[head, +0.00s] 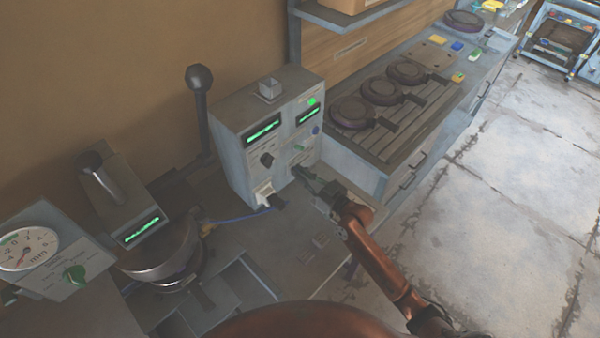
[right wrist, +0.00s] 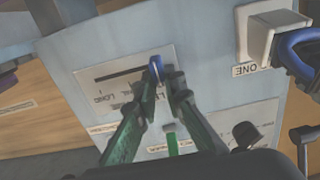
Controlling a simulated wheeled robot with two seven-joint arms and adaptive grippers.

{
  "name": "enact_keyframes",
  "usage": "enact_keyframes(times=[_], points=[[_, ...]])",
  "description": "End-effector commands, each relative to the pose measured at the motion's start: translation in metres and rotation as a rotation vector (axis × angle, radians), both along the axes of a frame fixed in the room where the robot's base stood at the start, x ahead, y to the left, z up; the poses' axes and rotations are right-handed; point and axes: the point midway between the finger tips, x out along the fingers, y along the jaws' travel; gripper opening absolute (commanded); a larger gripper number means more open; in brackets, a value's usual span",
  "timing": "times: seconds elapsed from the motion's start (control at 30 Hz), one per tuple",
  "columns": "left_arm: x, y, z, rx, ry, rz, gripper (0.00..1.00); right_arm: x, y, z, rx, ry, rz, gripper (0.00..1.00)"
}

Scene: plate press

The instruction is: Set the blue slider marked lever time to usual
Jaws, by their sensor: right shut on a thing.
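The blue slider (right wrist: 156,67) shows in the right wrist view at the right-hand end of a dark slot. The slot is on a white label plate (right wrist: 110,93) with upside-down print, partly covered by my fingers; I cannot read all the marks. My right gripper (right wrist: 166,84) is shut on the slider's knob. In the head view my right gripper (head: 302,174) reaches the lower front of the grey control box (head: 238,150) and hides the blue slider there. My left gripper is not in view.
A green slider (right wrist: 172,140) and a dark knob (right wrist: 246,135) are close to my fingers. A white switch block (right wrist: 268,32) marked ONE is near. In the head view, a press with a pan stands left, and a rack (head: 372,137) with dark round plates stands right.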

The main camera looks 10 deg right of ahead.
Motion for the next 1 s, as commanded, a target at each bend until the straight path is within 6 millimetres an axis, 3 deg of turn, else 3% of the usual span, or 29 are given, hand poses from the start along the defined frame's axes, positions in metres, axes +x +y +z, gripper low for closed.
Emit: enact_keyframes(times=[0.17, 0.5, 0.8, 0.83, 1.0], points=[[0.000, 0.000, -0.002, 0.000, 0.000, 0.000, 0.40, 0.001, -0.003, -0.001, -0.001, 0.000, 0.000, 0.00], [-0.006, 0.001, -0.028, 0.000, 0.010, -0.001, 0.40, 0.024, -0.037, -0.004, -0.003, 0.001, 0.000, 0.00], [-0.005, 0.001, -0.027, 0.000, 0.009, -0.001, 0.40, 0.025, -0.038, -0.001, -0.001, 0.002, 0.000, 0.00], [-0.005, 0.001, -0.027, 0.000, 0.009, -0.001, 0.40, 0.025, -0.038, -0.001, -0.001, 0.002, 0.000, 0.11], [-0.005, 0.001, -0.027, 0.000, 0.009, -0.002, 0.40, 0.025, -0.038, -0.001, -0.001, 0.001, 0.000, 0.23]])
